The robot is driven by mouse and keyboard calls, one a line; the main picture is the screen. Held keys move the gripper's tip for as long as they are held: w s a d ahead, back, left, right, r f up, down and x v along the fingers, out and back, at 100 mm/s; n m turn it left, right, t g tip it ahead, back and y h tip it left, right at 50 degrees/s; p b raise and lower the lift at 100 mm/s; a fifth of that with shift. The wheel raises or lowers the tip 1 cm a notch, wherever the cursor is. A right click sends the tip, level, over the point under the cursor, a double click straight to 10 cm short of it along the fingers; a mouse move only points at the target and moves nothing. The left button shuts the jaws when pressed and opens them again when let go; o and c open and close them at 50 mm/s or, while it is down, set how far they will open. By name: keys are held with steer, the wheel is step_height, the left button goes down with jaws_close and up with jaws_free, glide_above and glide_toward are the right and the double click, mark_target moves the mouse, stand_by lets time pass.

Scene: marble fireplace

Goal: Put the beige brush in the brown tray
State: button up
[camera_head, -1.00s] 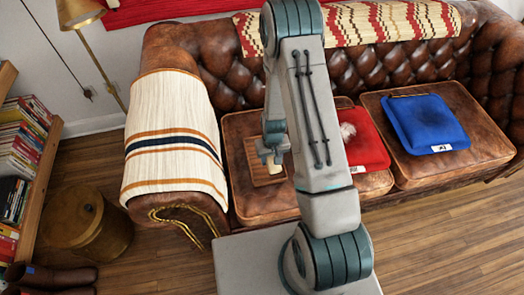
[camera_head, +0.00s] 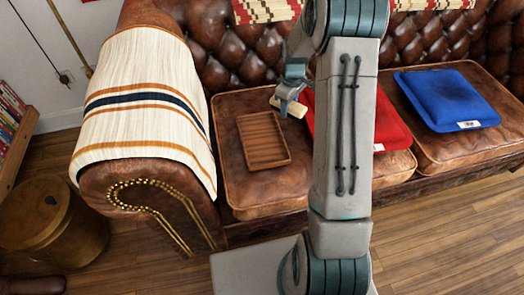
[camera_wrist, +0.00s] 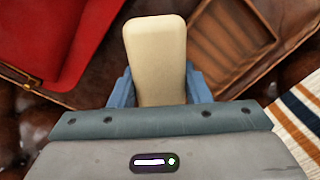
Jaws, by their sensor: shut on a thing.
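The beige brush (camera_head: 292,107) is held in my gripper (camera_head: 284,99), above the left sofa cushion. In the wrist view the brush (camera_wrist: 156,52) sticks out between the two blue fingers of my gripper (camera_wrist: 160,88), which are shut on it. The brown tray (camera_head: 263,140) is a slatted wooden tray lying flat on the left cushion. In the head view my gripper and the brush are up and right of the tray. In the wrist view part of the tray (camera_wrist: 237,35) shows at the upper right, beside the brush.
A red cushion (camera_head: 390,125) lies right of the tray, partly hidden by my arm. A blue cushion (camera_head: 445,98) lies farther right. The sofa's left armrest carries a striped throw (camera_head: 145,100). A round wooden stool (camera_head: 50,235) stands on the floor at left.

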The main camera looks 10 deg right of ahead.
steer(key=shift+w+d+n+b, duration=0.2)
steer(key=shift+d+n+b, duration=0.2)
steer(key=shift+d+b, duration=0.3)
steer(key=b, duration=0.4)
glide_above(264, 147)
step_height(264, 147, down, 7)
steer(key=shift+d+r, duration=0.1)
steer(key=shift+r, duration=0.05)
steer(key=shift+f+b, duration=0.95)
steer(key=shift+f, duration=1.05)
steer(key=shift+f, duration=0.2)
steer(key=o, duration=1)
steer(key=shift+c, duration=0.2)
steer(key=shift+r, duration=0.1)
